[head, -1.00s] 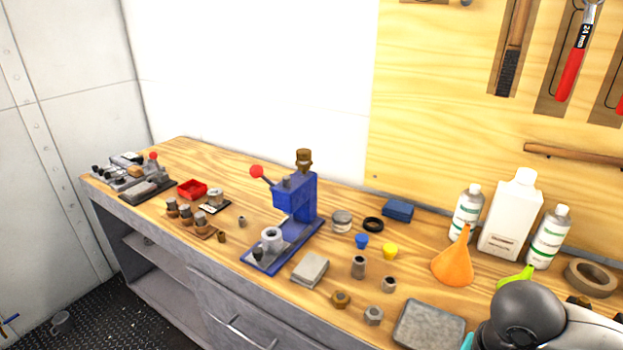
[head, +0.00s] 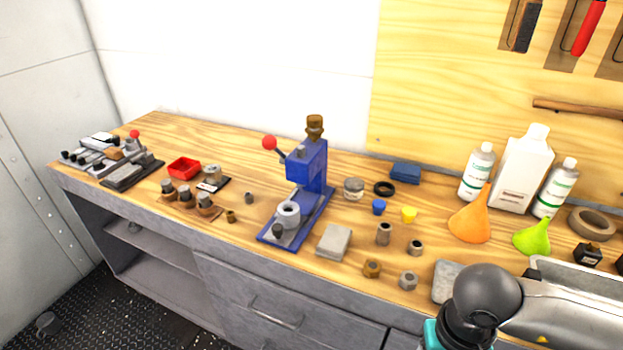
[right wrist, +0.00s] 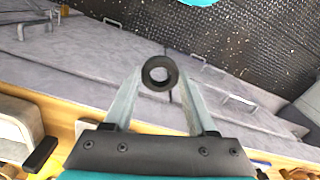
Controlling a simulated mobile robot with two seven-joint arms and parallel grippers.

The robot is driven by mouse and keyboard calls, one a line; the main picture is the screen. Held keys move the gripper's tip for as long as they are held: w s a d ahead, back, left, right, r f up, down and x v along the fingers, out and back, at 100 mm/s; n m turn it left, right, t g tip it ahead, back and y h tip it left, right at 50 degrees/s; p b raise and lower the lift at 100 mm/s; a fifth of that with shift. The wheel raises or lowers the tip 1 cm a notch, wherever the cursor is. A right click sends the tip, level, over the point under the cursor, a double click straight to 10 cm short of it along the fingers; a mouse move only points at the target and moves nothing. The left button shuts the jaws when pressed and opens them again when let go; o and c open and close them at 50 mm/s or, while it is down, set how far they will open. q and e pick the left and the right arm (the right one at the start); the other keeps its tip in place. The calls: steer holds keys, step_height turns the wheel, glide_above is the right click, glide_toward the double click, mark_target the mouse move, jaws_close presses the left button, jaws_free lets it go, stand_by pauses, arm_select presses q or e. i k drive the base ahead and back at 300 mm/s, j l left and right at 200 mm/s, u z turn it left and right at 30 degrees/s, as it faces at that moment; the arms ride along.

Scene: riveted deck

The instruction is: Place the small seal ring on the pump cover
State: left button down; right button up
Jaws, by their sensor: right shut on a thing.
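In the right wrist view my right gripper (right wrist: 160,78) is shut on a small black seal ring (right wrist: 160,72). The ring sits between the fingertips with its hole facing the camera. The gripper is over the bench's front side, with drawer fronts and floor behind it. In the head view my right arm comes in at the lower right, and its gripper is out of the picture. Another black ring (head: 384,188) lies flat on the bench. I cannot tell which part is the pump cover. My left gripper is not in view.
A blue press (head: 304,180) with a red knob stands mid-bench. A grey block (head: 335,240), blue cup (head: 378,207), yellow cup (head: 408,214) and several metal fittings lie right of it. Funnels (head: 470,222) and bottles (head: 476,172) stand at the right. A red tray (head: 184,167) is at the left.

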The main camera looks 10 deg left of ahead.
mark_target(123, 173)
steer(key=i+j, duration=0.1)
steer(key=j, duration=0.35)
steer(key=i+j, duration=0.1)
steer(key=j, duration=0.3)
steer(key=i+j, duration=0.15)
steer(key=j, duration=0.3)
steer(key=i+j, duration=0.1)
steer(key=j, duration=0.3)
steer(key=i+j, duration=0.1)
steer(key=j, duration=0.35)
steer(key=i+j, duration=0.1)
steer(key=j, duration=0.3)
steer(key=i+j, duration=0.1)
steer(key=j, duration=0.35)
steer(key=i+j, duration=0.15)
steer(key=j, duration=0.25)
